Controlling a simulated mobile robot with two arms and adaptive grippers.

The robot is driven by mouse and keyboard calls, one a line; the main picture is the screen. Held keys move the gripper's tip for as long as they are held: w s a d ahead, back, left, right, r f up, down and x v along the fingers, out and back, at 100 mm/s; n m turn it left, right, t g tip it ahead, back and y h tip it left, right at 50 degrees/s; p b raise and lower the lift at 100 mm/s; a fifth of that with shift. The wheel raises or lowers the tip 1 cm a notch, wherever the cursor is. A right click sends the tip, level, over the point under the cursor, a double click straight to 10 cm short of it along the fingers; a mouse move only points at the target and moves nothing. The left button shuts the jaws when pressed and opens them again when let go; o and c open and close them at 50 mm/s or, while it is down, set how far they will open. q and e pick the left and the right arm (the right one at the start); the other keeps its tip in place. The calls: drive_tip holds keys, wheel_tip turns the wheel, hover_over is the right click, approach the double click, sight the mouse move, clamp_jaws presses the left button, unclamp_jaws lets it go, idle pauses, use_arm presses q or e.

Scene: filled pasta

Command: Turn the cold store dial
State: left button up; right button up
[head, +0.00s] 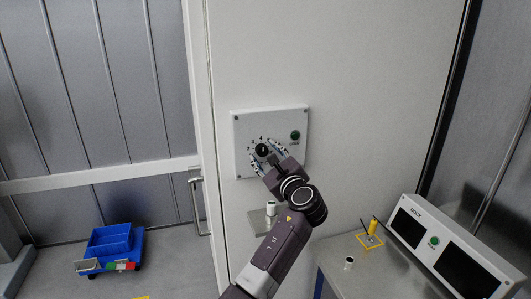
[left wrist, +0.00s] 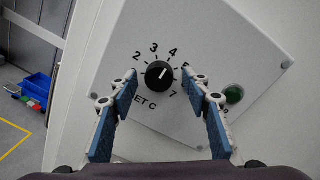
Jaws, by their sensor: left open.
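The cold store dial is a round black knob with a white pointer line. It sits on a white wall panel (head: 295,122) with numbers around it. In the left wrist view the dial (left wrist: 159,75) is ahead, between and beyond my open fingertips, with its pointer up and slightly right, toward the 4. The dial also shows in the head view (head: 262,150). My left gripper (head: 268,153) is open in front of the panel. Its blue-padded fingers (left wrist: 160,90) are on either side of the dial, and I see no contact. My right gripper is not in view.
A green button (head: 295,135) sits on the panel right of the dial. A small shelf (head: 262,222) with a white cup-like item is below. A table with a dock unit (head: 455,250) stands at right. A blue bin (head: 110,243) is on the floor at left, beyond a door handle (head: 197,200).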

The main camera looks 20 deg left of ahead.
use_arm(q)
drive_tip(key=shift+c, duration=0.4)
drive_tip(key=c, duration=1.1)
drive_tip(key=shift+f+n+b, duration=0.2)
drive_tip(key=shift+n+b, duration=0.9)
drive_tip(key=shift+b, duration=0.15)
drive_tip(key=n+b, duration=0.8)
drive_tip(key=n, duration=0.1)
drive_tip(key=shift+r+n+h, duration=0.1)
drive_tip(key=shift+n+h, duration=0.2)
drive_tip(key=shift+r+n+b, duration=0.1)
drive_tip(key=shift+n+b, duration=1.2)
drive_tip(key=shift+n, duration=0.4)
